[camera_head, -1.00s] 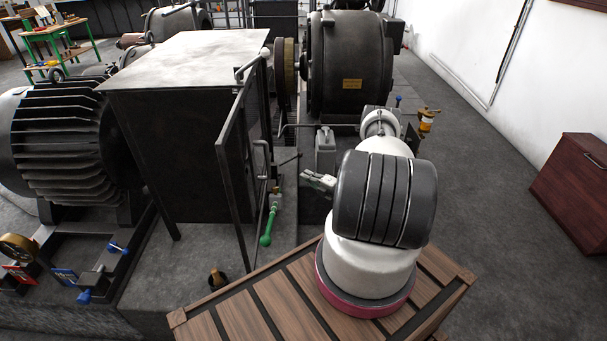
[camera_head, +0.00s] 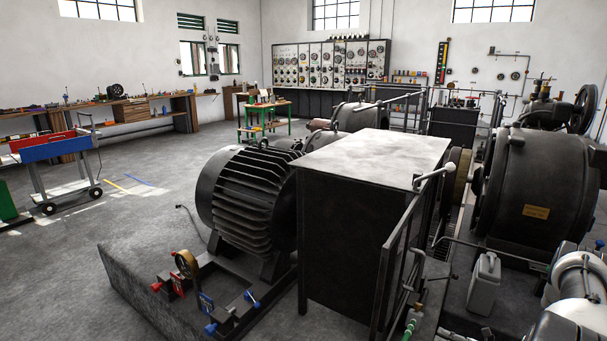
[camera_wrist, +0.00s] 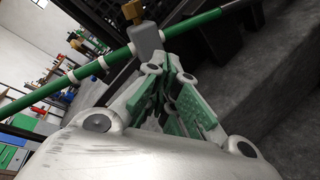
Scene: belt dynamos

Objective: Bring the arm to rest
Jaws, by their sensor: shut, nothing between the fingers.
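My arm shows in part at the lower right corner of the head view, white and dark; my gripper is outside that view. In the wrist view my gripper (camera_wrist: 168,66) is shut, its pale fingers with green pads drawn together and nothing between them. A green rod (camera_wrist: 100,66) with white collars crosses beyond the fingertips, with a grey block and a brass-coloured fitting at its right part. I cannot tell whether the fingertips touch the rod.
A dark metal cabinet (camera_head: 345,235) stands between a finned motor (camera_head: 245,200) and a large dark dynamo (camera_head: 530,185). A grey canister (camera_head: 485,284) stands beside my arm. A barred guard (camera_head: 400,262) fronts the cabinet. Open floor (camera_head: 140,200) lies at left.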

